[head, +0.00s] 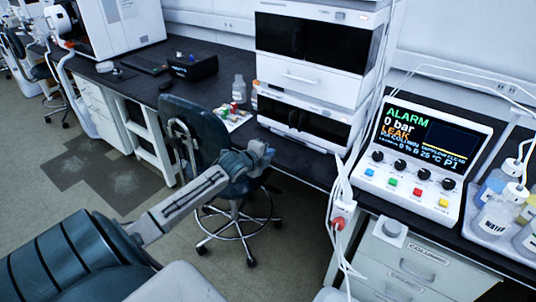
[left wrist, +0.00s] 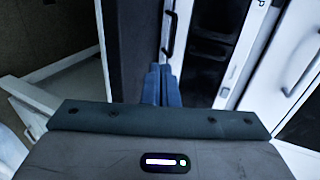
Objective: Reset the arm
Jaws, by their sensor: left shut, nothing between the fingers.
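My left arm reaches in from the lower left of the head view. Its gripper (head: 264,154) is over the dark swivel chair, in front of the bench. In the left wrist view the two blue fingers (left wrist: 161,86) are together, with nothing between them. My right gripper is in neither view.
A dark swivel chair (head: 181,124) stands behind the left gripper. A white instrument stack (head: 290,75) stands on the black bench. At right, a control panel (head: 424,150) reads ALARM, 0 bar, LEAK. White cables hang by a red-marked box (head: 338,222). Bottles (head: 497,215) sit far right. Open floor lies left.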

